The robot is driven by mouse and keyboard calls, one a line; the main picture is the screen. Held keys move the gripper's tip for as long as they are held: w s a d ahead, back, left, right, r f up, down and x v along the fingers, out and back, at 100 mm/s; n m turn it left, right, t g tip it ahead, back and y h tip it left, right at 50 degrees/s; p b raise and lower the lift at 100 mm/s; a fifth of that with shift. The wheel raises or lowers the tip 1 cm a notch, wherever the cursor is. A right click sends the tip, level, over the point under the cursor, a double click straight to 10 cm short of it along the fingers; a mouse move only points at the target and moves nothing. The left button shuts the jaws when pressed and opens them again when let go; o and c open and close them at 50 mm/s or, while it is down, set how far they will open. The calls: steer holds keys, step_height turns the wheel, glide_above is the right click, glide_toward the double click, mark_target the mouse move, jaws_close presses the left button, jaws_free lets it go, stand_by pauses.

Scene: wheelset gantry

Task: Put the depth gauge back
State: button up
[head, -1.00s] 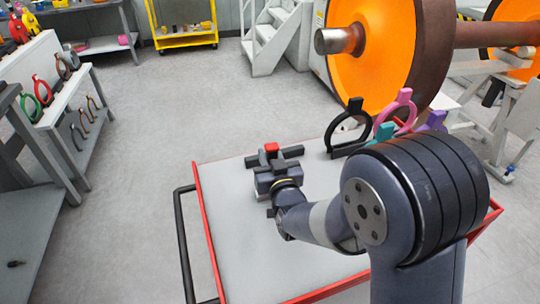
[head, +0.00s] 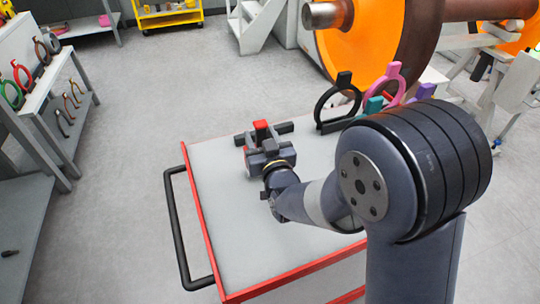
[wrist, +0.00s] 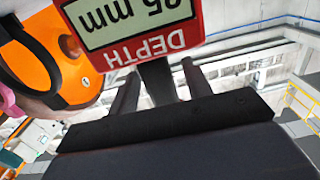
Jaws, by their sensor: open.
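The depth gauge (head: 261,126) has a red head and a dark crossbar, and is at the cart's far left part in the head view. In the wrist view its red face (wrist: 140,40) reads DEPTH and mm upside down, cut off by the top edge. My gripper (head: 263,140) is right at the gauge, on its near side. In the wrist view the two fingers (wrist: 160,92) are apart, with the gauge's dark stem between them. I cannot tell whether either finger touches the stem. My wrist hides the gauge's lower part in the head view.
The grey cart top (head: 230,230) has a red rim and a black handle (head: 180,235). Black (head: 338,103), pink (head: 386,83) and teal gauges stand at its back right. An orange wheel (head: 370,45) is behind. A shelf (head: 55,110) with ring gauges is left.

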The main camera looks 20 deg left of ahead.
steer(key=b+v, duration=0.1)
steer(key=v, duration=0.9)
steer(key=shift+b, duration=0.35)
